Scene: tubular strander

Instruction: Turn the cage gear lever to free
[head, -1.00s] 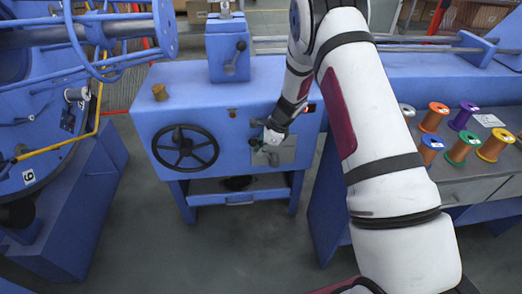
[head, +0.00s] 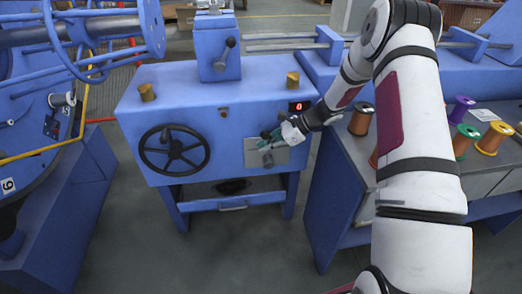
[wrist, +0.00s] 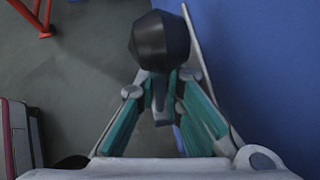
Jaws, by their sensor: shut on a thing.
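The cage gear lever has a black faceted knob (head: 265,134), set in front of a grey metal plate (head: 280,156) on the front of the blue machine. In the wrist view the knob (wrist: 160,40) stands large between and just beyond my teal fingertips. My gripper (head: 270,142) is shut on the lever at the knob, reaching in from the right. The fingers also show in the wrist view (wrist: 162,90). The lever's shaft and any position marks on the plate are mostly hidden or too small to read.
A black handwheel (head: 174,150) is left of the plate. A red display (head: 298,106) is above right. Several spools, including a purple one (head: 462,110), stand on the right bench. Open floor lies in front.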

